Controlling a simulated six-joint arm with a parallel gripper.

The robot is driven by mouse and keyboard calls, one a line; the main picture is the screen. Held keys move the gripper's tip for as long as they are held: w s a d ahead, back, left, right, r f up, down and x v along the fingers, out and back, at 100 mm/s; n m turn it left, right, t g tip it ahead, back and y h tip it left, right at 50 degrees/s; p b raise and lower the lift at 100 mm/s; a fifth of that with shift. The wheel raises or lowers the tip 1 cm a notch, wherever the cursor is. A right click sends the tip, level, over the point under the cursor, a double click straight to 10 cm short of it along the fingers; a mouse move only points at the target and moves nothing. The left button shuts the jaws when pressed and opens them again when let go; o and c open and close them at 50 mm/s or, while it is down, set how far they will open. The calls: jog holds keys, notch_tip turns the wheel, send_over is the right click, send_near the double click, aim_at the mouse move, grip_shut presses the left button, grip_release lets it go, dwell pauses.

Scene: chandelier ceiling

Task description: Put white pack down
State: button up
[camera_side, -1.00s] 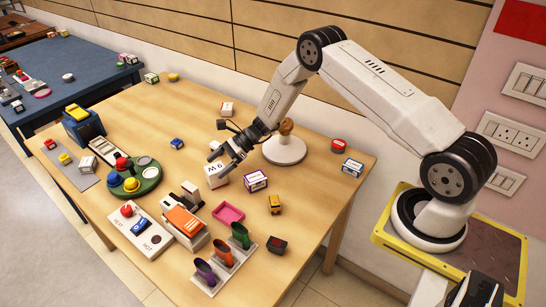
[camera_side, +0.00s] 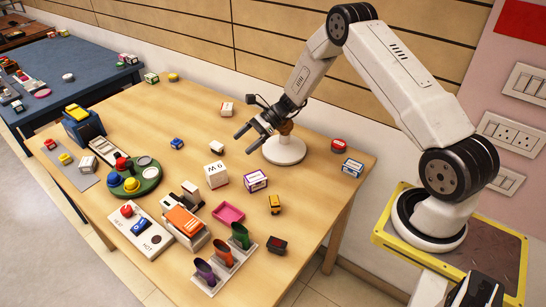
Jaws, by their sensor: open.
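A white pack (camera_side: 216,174) with dark lettering on its front stands on the wooden table (camera_side: 190,100), left of the middle. My gripper (camera_side: 242,143) is open and empty, above and to the right of the white pack in the picture. Its two fingers point left and down, apart from the pack. Nothing hides the pack.
A white and purple box (camera_side: 255,181) stands close to the right of the pack. A round white stand (camera_side: 285,150) is behind my gripper. A pink tray (camera_side: 228,213), an orange-topped block (camera_side: 184,221) and a green round base (camera_side: 136,180) lie nearer the front.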

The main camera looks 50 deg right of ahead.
dwell(0.4)
jog(key=s+a+r+n+h, duration=0.2)
jog(key=s+r+n+h, duration=0.1)
jog(key=s+n, duration=0.4)
jog(key=s+a+r+n+g+h, duration=0.1)
jog(key=s+r+n+h, duration=0.3)
jog(key=s+n, duration=0.4)
jog(key=s+a+r+n+g+h, duration=0.1)
jog(key=s+a+r+n+h, duration=0.3)
jog(key=s+n, duration=0.3)
jog(key=shift+s+n, duration=0.15)
jog(key=shift+n, duration=0.15)
